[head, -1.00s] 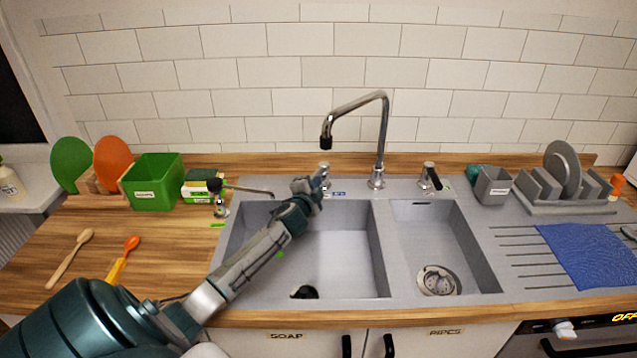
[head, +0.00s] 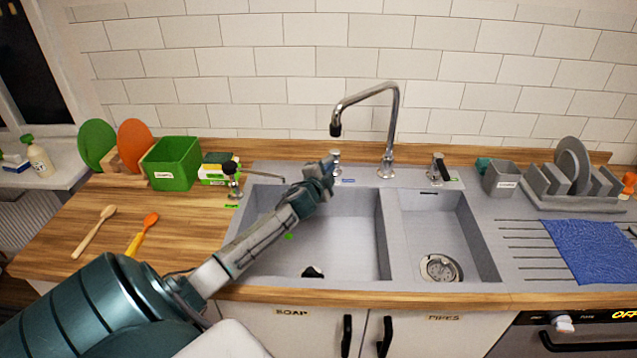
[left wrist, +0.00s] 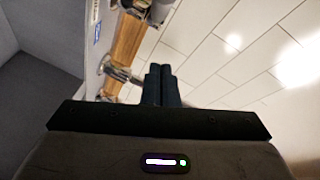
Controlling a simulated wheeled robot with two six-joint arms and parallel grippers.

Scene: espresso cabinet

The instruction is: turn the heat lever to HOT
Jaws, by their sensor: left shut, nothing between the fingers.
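A chrome lever (head: 335,155) stands at the back rim of the sink, left of the tall tap (head: 388,165), with a small blue label (head: 348,181) in front of it. A second lever (head: 438,168) with a dark handle stands right of the tap. I cannot read which one is marked for heat. My left gripper (head: 329,166) is shut and empty, right at the left lever and partly covering it. In the left wrist view the shut fingers (left wrist: 162,76) are beside a chrome piece (left wrist: 120,73); contact is unclear. My right gripper is out of view.
The two-basin sink (head: 392,250) lies under my left arm. A soap dispenser (head: 233,180) with a long spout stands left of the gripper. A green box (head: 172,165), spoons and a dish rack (head: 570,195) are farther off. The tiled wall is behind.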

